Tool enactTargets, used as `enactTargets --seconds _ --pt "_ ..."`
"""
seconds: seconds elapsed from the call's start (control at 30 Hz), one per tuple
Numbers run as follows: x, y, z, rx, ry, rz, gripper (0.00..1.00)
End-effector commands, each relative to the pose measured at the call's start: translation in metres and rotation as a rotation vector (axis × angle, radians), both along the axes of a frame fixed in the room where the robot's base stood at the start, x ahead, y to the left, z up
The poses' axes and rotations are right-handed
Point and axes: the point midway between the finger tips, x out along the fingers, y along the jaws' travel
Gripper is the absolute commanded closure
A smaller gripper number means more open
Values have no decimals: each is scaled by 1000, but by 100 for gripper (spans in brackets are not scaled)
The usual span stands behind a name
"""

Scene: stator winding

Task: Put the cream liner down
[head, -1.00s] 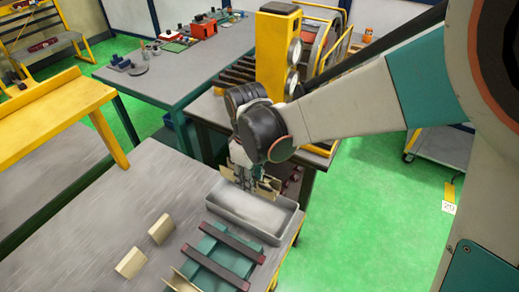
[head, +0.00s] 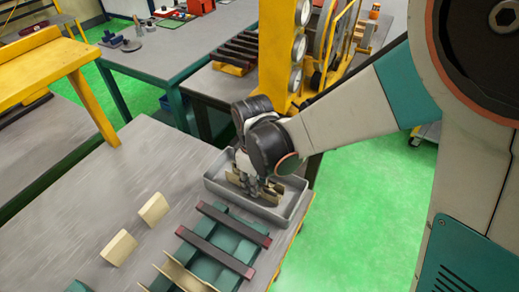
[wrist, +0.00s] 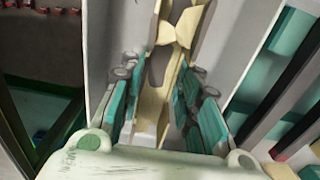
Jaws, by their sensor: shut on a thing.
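My gripper (head: 256,184) reaches down into the grey tray (head: 290,217) and is shut on the cream liner (head: 272,188). In the wrist view the liner (wrist: 150,108) is a long cream strip between the teal finger pads of my gripper (wrist: 165,100). Its far end runs along the tray, where cream folded shapes (wrist: 185,25) show. I cannot tell if these are part of the same liner. The fingers hide part of the liner, and I cannot tell whether it touches the tray floor.
Two cream blocks (head: 120,247) (head: 153,208) lie on the grey table (head: 60,240) to the left. A teal rack with dark red bars (head: 222,240) stands in front of the tray. A yellow post with gauges (head: 275,50) stands behind my arm.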

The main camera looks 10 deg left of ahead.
Motion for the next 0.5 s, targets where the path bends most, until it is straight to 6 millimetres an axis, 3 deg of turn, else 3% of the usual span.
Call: enactTargets --seconds 0.03,0.43,0.47,0.5 --pt "-1 0 -7 0 0 1 83" --pt "-1 0 -10 0 0 1 83" --pt "-1 0 -10 0 0 1 65" --pt "-1 0 -9 0 0 1 56"
